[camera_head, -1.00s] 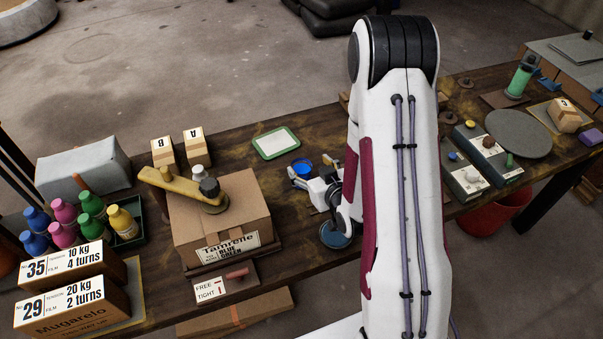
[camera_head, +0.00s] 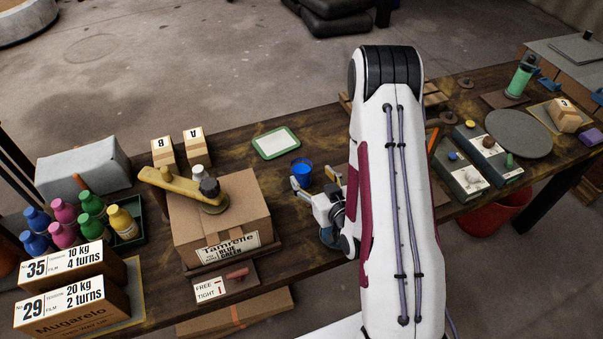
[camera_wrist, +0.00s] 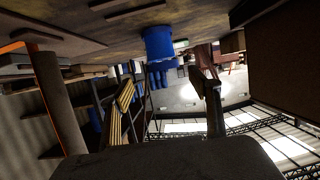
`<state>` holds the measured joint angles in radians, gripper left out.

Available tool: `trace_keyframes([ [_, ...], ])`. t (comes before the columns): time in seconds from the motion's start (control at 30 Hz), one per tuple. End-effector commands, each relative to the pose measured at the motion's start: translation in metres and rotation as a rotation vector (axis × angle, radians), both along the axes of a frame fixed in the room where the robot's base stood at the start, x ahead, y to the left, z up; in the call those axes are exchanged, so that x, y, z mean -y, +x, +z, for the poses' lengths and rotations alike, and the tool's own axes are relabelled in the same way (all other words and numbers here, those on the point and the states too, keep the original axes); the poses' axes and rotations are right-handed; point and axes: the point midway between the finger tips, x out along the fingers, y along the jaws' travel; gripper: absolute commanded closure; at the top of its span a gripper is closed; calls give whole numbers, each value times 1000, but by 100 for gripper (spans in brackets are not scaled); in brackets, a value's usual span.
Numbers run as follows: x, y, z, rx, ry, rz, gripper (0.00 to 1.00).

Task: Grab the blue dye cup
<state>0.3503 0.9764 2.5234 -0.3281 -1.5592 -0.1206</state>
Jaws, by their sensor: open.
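In the wrist view the scene is upside down. The blue cup (camera_wrist: 158,42) is seen ahead of my open gripper (camera_wrist: 167,90), between the lines of its two fingers. No finger visibly touches the cup. My arm covers part of the table to the right.
A cardboard box (camera_head: 222,222) with a yellow-handled tool on it stands left of my gripper. Small boxes A (camera_head: 196,146) and B (camera_head: 163,151) stand behind it. The green-edged card (camera_head: 276,142) lies behind the cup. Coloured bottles (camera_head: 92,204) stand at far left.

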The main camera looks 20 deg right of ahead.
Motion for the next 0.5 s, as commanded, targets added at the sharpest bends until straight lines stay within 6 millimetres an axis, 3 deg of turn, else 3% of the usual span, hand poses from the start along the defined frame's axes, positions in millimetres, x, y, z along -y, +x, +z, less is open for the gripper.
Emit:
trace_keyframes([
  [0.3, -1, 20, -7, 1, -1, 1, 38],
  [0.5, -1, 22, -7, 0, 0, 0, 38],
])
